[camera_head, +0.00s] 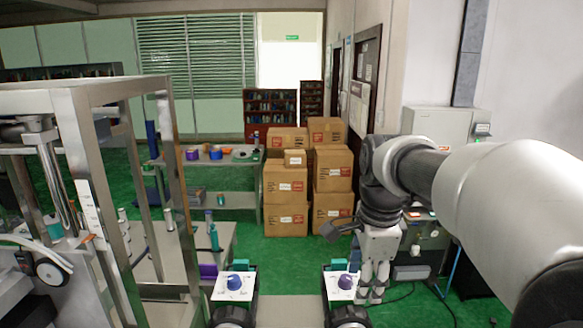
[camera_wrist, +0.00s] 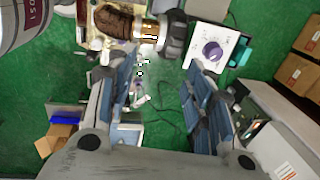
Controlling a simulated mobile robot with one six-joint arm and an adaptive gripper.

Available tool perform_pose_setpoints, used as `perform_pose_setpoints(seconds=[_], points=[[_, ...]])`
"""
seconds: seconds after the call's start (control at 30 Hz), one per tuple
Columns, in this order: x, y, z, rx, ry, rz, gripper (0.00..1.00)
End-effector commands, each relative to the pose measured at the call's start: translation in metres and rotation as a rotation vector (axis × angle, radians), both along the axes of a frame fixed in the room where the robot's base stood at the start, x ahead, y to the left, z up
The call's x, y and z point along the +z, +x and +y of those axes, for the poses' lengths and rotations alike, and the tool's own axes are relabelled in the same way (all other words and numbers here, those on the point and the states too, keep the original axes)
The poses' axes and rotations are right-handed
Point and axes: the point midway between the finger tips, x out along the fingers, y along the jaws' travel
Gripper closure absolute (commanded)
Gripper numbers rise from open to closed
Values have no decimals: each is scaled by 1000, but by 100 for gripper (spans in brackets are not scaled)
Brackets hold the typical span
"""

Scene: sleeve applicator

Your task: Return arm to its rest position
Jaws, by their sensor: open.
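My arm reaches in from the right edge of the head view and bends down at the wrist. My gripper (camera_head: 372,292) hangs pointing down, right of the white panel with a purple knob (camera_head: 345,283). In the wrist view the two fingers of my gripper (camera_wrist: 155,88) are spread apart. Between them I see only green floor, cables and small parts lower down, with nothing held. The purple-knob panel (camera_wrist: 212,48) shows beyond the right finger in that view.
A steel-framed machine (camera_head: 120,90) fills the left. Another white panel with a blue knob (camera_head: 234,287) stands front centre. Stacked cardboard boxes (camera_head: 286,185) stand behind, right of a bench (camera_head: 213,160). A grey cabinet (camera_head: 440,127) stands at right behind my arm. Green floor is open centrally.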

Motion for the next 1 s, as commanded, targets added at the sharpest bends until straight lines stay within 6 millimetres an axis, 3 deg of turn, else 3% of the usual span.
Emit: perform_pose_setpoints(seconds=[0.03, 0.17, 0.3, 0.5, 0.7, 1.0], points=[[-19, -24, 0, 125, -23, -26, 52], [-51, -82, 0, 485, -102, -82, 52], [-99, -142, 0, 866, -211, -136, 52], [-170, -204, 0, 1302, -364, -180, 52], [-202, -228, 0, 1501, -444, -192, 52], [-202, -230, 0, 1522, -450, -191, 52]])
